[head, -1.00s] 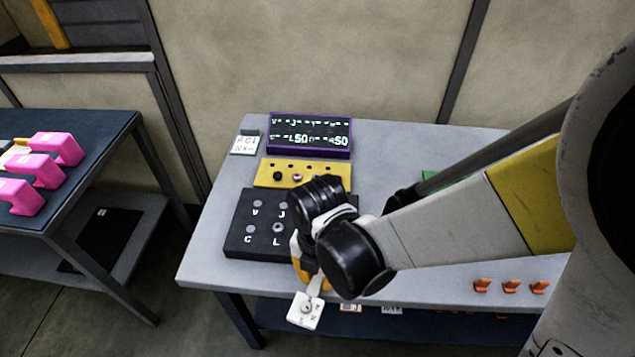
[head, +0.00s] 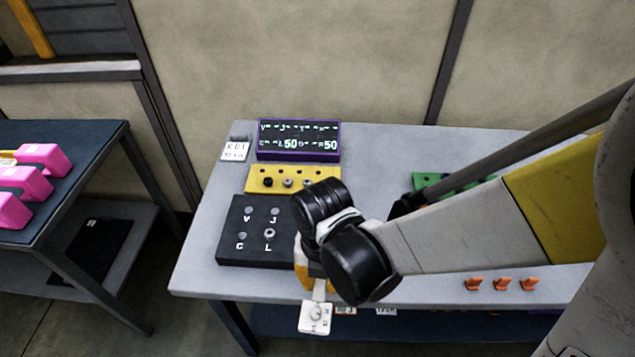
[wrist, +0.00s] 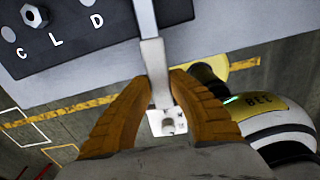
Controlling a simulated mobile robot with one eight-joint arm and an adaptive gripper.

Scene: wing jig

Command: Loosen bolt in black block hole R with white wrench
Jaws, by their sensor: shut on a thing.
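Hole L holds a bolt (head: 270,233), which also seems to be the bolt (wrist: 33,15) at the wrist view's upper left. My gripper (wrist: 163,80) is shut on the white wrench (wrist: 155,60), past the block's front edge. The wrench's shaft runs up over the block edge, and its far end is out of the wrist view. Its square white end (head: 315,318) hangs beyond the table front.
A yellow block (head: 262,181) and a purple-framed display (head: 299,140) stand behind the black block. Orange pieces (head: 502,283) line the table's front right. A green item (head: 428,181) is partly behind my arm. Pink blocks (head: 40,160) sit on the left table.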

